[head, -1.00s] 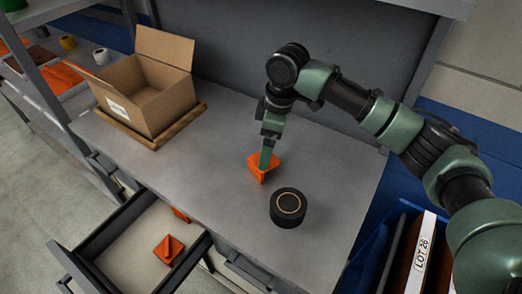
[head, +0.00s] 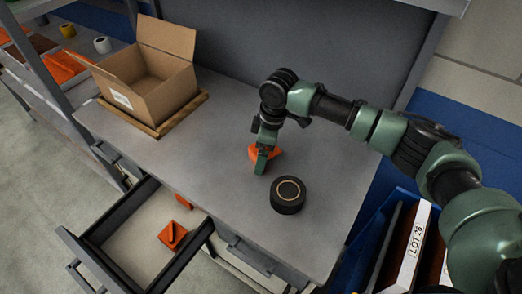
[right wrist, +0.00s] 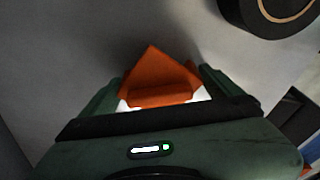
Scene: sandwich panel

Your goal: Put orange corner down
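The orange corner (head: 265,154) rests on the grey worktop behind the black round puck, partly hidden by my right gripper. In the right wrist view the orange corner (right wrist: 158,78) lies between the two green fingers. My right gripper (head: 264,158) reaches down over it, and one finger stands in front of the corner. In the right wrist view the fingers of the right gripper (right wrist: 160,90) are spread to either side of the corner, with small gaps showing. My left gripper is not in view.
A black round puck (head: 288,195) stands close in front of the corner. An open cardboard box (head: 150,90) sits at the back left. An open drawer (head: 125,232) holds another orange piece (head: 173,236). A blue bin (head: 358,262) is at right.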

